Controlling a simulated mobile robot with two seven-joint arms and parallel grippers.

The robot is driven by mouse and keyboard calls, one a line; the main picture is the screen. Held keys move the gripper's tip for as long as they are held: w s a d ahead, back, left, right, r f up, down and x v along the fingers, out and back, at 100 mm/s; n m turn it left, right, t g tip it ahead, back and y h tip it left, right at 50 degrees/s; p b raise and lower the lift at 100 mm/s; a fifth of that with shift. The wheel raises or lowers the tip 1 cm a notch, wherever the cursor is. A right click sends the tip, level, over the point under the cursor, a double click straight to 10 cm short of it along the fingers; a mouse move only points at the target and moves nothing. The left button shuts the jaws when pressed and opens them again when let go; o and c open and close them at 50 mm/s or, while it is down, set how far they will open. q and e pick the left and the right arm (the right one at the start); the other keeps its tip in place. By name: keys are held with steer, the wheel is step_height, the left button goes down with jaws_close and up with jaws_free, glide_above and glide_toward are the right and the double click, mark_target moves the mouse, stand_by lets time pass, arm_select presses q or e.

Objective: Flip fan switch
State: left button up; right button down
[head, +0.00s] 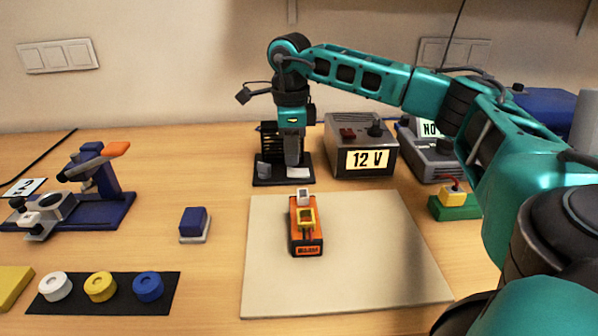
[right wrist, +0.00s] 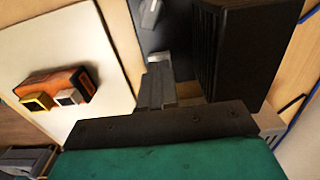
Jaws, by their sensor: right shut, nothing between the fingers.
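The fan unit, a black louvred box (head: 268,138) on a black base plate (head: 283,181), stands at the back middle. The black box also shows in the right wrist view (right wrist: 238,50). A small light grey piece that looks like the switch (head: 298,173) sits on the base's front right; the wrist view shows a grey piece (right wrist: 151,14) on the plate. My right gripper (head: 293,162) points down over the base, just beside that piece. Its fingers (right wrist: 160,82) are shut and empty. I cannot tell whether they touch the switch, or its position. My left gripper is not in view.
A 12 V supply box (head: 360,140) stands close right of the fan. A beige mat (head: 370,240) in front holds an orange servo (head: 306,238). A blue block (head: 194,222), a blue stand (head: 90,208) and a strip of coloured spools (head: 100,286) lie left.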

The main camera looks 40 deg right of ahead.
steer(key=shift+f, duration=0.35)
stand_by(0.3)
steer(key=shift+f+b, duration=0.35)
